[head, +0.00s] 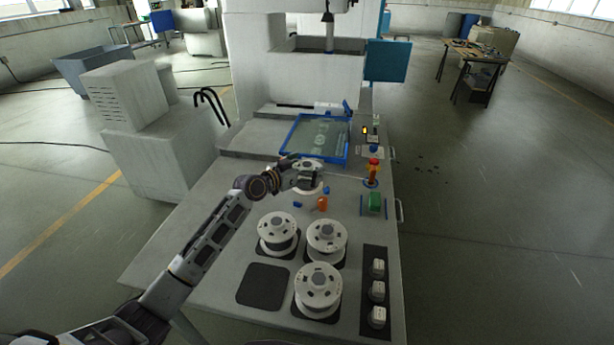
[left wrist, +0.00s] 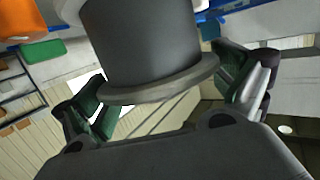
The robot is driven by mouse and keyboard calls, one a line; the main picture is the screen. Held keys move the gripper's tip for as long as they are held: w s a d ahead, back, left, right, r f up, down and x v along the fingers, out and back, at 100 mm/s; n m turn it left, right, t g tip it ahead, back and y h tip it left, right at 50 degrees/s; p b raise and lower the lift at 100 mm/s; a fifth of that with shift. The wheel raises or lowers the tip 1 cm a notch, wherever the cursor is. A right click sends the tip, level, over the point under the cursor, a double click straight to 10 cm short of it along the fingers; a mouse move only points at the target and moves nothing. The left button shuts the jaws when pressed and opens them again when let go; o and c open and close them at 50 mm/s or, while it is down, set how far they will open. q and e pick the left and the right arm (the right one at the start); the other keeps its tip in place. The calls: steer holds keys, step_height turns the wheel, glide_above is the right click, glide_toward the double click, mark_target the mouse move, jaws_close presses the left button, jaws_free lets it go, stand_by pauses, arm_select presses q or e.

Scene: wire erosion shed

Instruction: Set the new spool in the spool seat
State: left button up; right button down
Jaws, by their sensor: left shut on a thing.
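My left gripper (head: 309,174) reaches over the bench below the blue-framed plate. It is shut on a white spool (head: 310,189), which is mostly hidden behind the gripper in the head view. In the left wrist view, a dark grey cylinder with a flange (left wrist: 145,45) sits between the fingers; the white discs do not show clearly there. I cannot make out the spool seat, nor whether the held spool touches anything below. Three other white spools (head: 278,233) (head: 327,239) (head: 318,288) stand on dark pads nearer me. My right gripper is out of view.
An empty dark pad (head: 263,287) lies at the front left of the spools. An orange piece (head: 322,203), small blue pieces, a green block (head: 375,202) and a red-topped post (head: 373,171) stand close to the gripper. A dark tray (head: 375,262) holds white knobs at right.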

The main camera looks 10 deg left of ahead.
arm_select(q)
steer(key=shift+f, duration=1.7)
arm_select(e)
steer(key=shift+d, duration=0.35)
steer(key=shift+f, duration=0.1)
arm_select(q)
steer(key=o, duration=1.4)
steer(key=shift+f, duration=0.25)
steer(key=shift+r, duration=0.1)
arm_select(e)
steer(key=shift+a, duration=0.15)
